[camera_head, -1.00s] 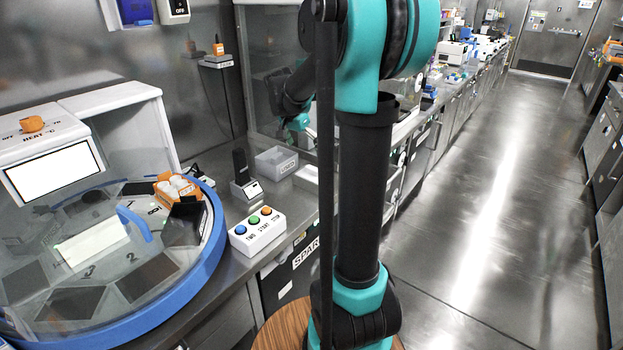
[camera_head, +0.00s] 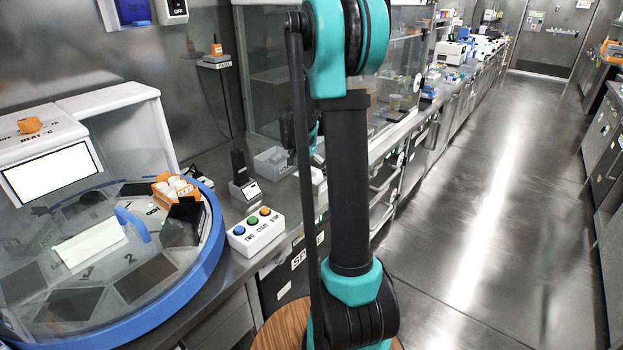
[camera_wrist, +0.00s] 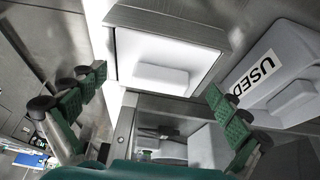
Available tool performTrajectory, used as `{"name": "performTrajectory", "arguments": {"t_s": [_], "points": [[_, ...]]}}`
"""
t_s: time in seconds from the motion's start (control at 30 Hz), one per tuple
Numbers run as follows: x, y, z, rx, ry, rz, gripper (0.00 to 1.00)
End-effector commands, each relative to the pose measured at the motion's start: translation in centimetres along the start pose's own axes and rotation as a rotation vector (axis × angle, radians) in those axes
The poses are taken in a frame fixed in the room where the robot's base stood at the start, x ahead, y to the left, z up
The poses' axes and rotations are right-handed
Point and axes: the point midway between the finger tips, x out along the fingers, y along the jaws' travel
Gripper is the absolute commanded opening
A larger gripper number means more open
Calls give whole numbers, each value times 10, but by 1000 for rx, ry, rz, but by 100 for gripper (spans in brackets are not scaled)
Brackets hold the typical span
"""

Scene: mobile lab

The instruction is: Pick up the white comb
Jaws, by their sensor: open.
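My gripper (camera_wrist: 155,112) is open in the wrist view, with its green-padded fingers wide apart and nothing between them. Ahead of it is a bright white square surface with a low white block (camera_wrist: 160,77) on it. I cannot tell for sure whether this or another white piece is the comb. In the head view, a small white piece (camera_head: 315,180) lies on the counter, partly hidden by my arm. My gripper is mostly hidden behind my arm there.
A pale bin marked USED (camera_wrist: 268,70) is right of the gripper; it also shows in the head view (camera_head: 275,161). A white three-button box (camera_head: 257,234) and a blue-rimmed round machine (camera_head: 205,240) stand on the counter left of it. The floor at right is clear.

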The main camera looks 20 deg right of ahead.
Motion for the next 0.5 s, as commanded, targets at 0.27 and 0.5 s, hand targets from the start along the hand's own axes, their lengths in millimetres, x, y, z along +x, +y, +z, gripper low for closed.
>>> {"name": "performTrajectory", "arguments": {"t_s": [0.27, 0.5], "points": [[1, 0, 0, 0, 0, 0, 94], [1, 0, 0, 0, 0, 0, 64]]}}
